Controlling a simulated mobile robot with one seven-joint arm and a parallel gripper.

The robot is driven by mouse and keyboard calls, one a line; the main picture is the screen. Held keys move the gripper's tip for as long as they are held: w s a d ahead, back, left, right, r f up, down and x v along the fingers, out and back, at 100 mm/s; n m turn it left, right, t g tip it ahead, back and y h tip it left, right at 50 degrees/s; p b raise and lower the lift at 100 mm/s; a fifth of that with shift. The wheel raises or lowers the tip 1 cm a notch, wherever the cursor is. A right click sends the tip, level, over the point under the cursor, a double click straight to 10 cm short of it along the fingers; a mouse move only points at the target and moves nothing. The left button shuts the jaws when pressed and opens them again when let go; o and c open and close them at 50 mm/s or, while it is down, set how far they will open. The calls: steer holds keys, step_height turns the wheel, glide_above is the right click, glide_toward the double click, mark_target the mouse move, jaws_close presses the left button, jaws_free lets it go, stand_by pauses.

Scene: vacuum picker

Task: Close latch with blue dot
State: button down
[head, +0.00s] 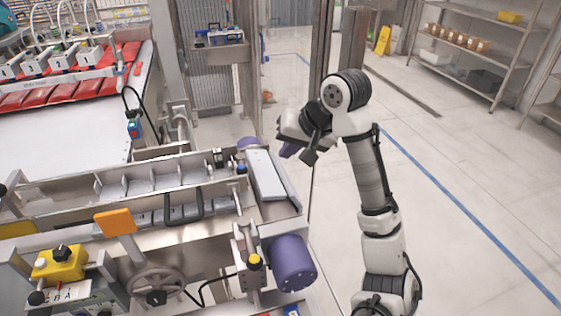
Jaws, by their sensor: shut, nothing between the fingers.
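A small blue-topped part (241,168), probably the blue-dot latch, sits on the machine's rail near its right end. It is too small to tell whether the latch is open or closed. A second small knob, with a yellow top (255,261), stands on a metal bracket nearer the front. My gripper (297,152) is shut and empty. It hangs in the air right of the blue-topped part, apart from it in the picture. The black wrist hides part of the gripper.
The conveyor's end plate (265,174) and a purple cylinder (291,264) lie at the machine's right end. A handwheel (156,284), an orange plate (115,222) and a yellow switch box (60,264) are at front left. The floor to the right is clear.

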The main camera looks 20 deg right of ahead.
steer(key=shift+v, duration=2.3)
